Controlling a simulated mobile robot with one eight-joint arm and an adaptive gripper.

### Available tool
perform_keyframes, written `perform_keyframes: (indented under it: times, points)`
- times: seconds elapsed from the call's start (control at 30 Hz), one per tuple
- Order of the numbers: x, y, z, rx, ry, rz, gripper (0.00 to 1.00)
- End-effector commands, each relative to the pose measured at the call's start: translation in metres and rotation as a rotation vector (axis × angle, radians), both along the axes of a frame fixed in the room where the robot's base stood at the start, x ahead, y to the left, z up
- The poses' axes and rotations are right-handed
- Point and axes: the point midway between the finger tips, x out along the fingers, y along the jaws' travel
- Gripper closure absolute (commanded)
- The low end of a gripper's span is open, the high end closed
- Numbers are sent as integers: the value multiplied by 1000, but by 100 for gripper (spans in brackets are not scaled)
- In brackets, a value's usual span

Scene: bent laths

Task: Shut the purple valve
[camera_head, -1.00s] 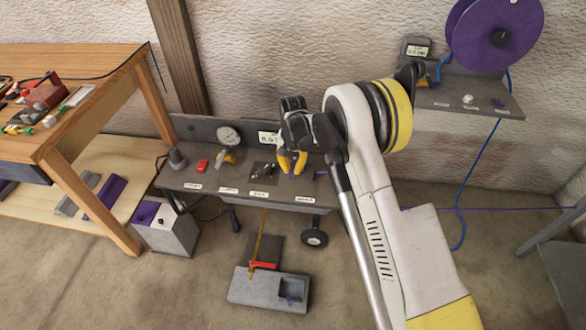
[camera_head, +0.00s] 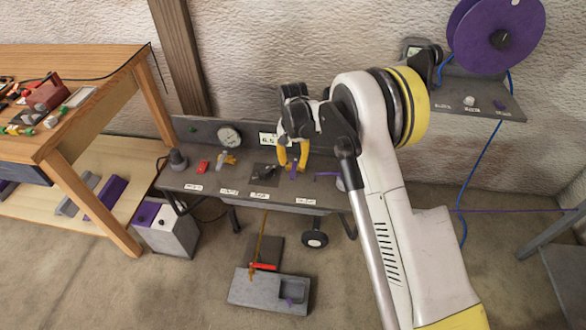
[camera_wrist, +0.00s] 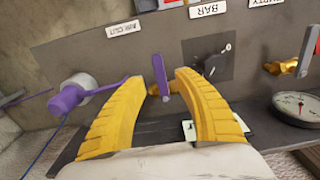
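A purple lever (camera_wrist: 160,76) on a small brass-coloured body stands on the grey bench panel, between my fingers in the wrist view. It also shows as a small purple upright (camera_head: 293,171) in the head view. My gripper (camera_wrist: 157,79) is open, its two yellow fingers on either side of this lever with gaps visible. In the head view my gripper (camera_head: 294,160) points down at the bench. A second purple handle (camera_wrist: 70,98), on a grey round fitting, lies left of my fingers near the "AIR OUT" label. I cannot tell which purple part is the named valve.
The grey bench (camera_head: 230,184) carries a gauge (camera_head: 229,137), a red part (camera_head: 203,166) and a dark square plate (camera_wrist: 208,62) close by. A wooden table (camera_head: 95,100) stands left, and a purple reel (camera_head: 497,35) hangs at upper right.

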Motion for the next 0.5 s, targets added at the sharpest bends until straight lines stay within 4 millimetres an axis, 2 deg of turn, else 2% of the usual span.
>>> perform_keyframes:
  times: [0.1,0.23,0.4,0.5]
  points:
    - [0,0,28,0,0,0,62]
    - [0,0,52,0,0,0,62]
    - [0,0,69,0,0,-1,62]
    - [0,0,72,0,0,-1,62]
